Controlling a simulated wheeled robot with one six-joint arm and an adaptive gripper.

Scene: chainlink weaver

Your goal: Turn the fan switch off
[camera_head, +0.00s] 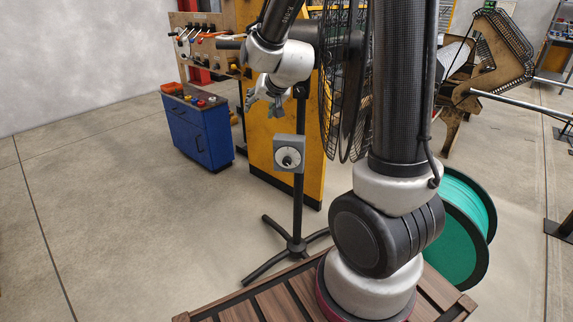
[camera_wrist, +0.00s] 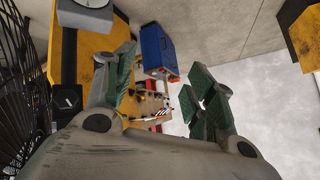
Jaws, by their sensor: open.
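The fan switch (camera_head: 289,153) is a grey square box with a round pale dial and a dark knob, fixed on the black fan stand. The knob's setting is too small to read. Part of the switch also shows at the top left of the wrist view (camera_wrist: 88,14), cut off by the edge. The fan (camera_head: 345,85) has a black wire cage, partly hidden behind my arm. My gripper (camera_head: 266,104) is open and empty, above and slightly left of the switch, apart from it. Its green-padded fingers are spread in the wrist view (camera_wrist: 165,85).
A yellow cabinet (camera_head: 265,160) stands behind the fan stand. A blue cabinet (camera_head: 203,130) with small items on top and a wooden tool board (camera_head: 215,45) are at the back left. A green spool (camera_head: 465,230) is at right. The floor left of the stand is clear.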

